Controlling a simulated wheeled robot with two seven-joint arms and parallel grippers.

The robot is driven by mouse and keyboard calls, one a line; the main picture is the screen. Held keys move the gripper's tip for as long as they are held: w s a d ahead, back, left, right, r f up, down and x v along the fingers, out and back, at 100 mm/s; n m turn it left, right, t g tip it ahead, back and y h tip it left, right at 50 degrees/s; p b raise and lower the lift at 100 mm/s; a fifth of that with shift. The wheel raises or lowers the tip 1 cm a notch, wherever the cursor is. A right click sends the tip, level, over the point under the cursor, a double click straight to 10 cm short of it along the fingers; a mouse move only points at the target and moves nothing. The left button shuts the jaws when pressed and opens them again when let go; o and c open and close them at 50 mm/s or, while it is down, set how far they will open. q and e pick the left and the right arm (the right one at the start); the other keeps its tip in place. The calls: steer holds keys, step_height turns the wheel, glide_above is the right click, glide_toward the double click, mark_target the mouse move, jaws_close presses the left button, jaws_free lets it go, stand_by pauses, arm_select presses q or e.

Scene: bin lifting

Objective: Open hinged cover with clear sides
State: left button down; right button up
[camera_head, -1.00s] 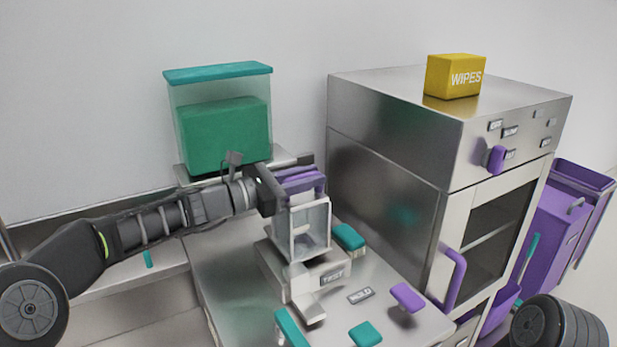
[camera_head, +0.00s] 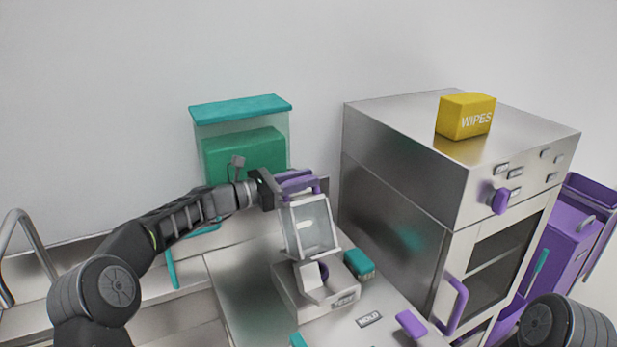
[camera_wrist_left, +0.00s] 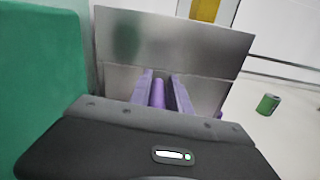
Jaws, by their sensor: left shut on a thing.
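The hinged cover (camera_head: 308,228) is a light frame with clear sides, tilted up above its grey base (camera_head: 335,297) on the metal table. A purple handle sits at its top edge. My left gripper (camera_head: 300,184) is shut on this purple handle (camera_head: 297,180). The left wrist view shows the purple handle (camera_wrist_left: 158,92) between the fingers. The gripper and its wrist hide part of the cover's upper edge. My right gripper does not show; only a dark rounded arm part of mine is at the lower right.
A steel oven (camera_head: 400,200) stands close on the right, with a yellow wipes box (camera_head: 466,116) on top. A clear container with a teal lid (camera_head: 240,108) stands behind the arm. A teal block (camera_head: 358,264) and a purple piece (camera_head: 411,324) lie on the table (camera_head: 237,290).

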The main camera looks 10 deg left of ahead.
arm_select(q)
steer(key=c, duration=1.3)
jaws_free()
steer(key=shift+w+a+f, duration=0.1)
steer(key=shift+a+f, duration=0.1)
steer(key=shift+f, duration=0.3)
steer(key=shift+s+a, duration=0.2)
steer(key=shift+a, duration=0.15)
steer(key=b+v, duration=0.2)
steer(key=v, duration=0.5)
steer(key=shift+s+b, duration=0.1)
steer(key=shift+b, duration=0.3)
steer(key=shift+v, duration=4.45)
